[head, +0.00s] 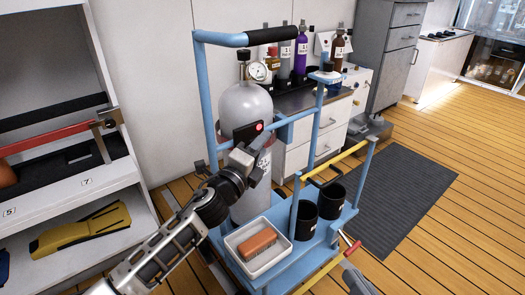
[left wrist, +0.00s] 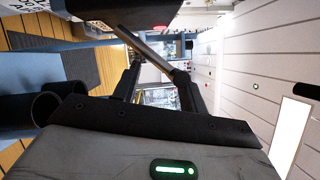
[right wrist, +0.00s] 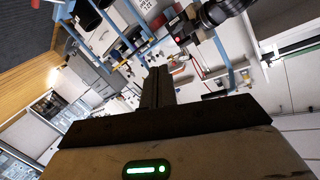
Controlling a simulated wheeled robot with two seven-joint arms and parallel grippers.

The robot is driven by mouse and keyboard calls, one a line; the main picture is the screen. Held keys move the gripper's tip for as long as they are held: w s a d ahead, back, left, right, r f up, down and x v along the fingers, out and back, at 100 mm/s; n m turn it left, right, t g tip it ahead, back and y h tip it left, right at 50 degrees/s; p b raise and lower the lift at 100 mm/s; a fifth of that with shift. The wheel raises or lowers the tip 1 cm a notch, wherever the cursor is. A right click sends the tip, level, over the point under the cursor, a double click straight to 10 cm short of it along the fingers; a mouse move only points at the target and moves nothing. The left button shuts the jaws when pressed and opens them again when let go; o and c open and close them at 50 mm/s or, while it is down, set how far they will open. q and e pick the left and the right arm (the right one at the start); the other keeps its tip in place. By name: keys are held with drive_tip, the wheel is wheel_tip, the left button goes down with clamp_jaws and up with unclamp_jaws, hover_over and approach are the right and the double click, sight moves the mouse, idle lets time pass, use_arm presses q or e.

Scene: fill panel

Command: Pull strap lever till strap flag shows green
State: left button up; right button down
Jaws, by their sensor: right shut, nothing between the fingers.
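A grey gas cylinder (head: 245,110) with a gauge stands upright on a blue cart. The strap flag, a dark box with a red spot (head: 259,127), sits at the cylinder's front; the spot shows red. My left gripper (head: 243,155) is just below the flag, at the cylinder's front. In the left wrist view its fingers (left wrist: 158,78) stand apart, and a slim bar (left wrist: 145,48), perhaps the strap lever, crosses at their tips; I cannot tell if they touch it.
The blue cart (head: 335,222) has upright posts and a yellow rail. It carries a white tray (head: 232,243) with an orange-brown block (head: 258,243) and black cups (head: 331,201). A shelf unit (head: 80,215) stands left. Floor and a dark mat (head: 390,200) lie clear at right.

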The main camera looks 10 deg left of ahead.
use_arm(q)
drive_tip(key=shift+s+d+f, duration=0.15)
drive_tip(key=shift+d+f, duration=0.05)
drive_tip(key=p+v, duration=0.1)
drive_tip(key=v, duration=1.4)
drive_tip(key=shift+s+a, duration=0.3)
drive_tip(key=shift+s, duration=0.05)
use_arm(e)
drive_tip(key=shift+s+d+f+n+g+h, duration=0.1)
drive_tip(key=shift+d+f+n+g+h, duration=0.1)
drive_tip(key=shift+f+n+g+h, duration=0.15)
use_arm(q)
drive_tip(key=shift+r, duration=0.1)
use_arm(e)
drive_tip(key=shift+r, duration=0.15)
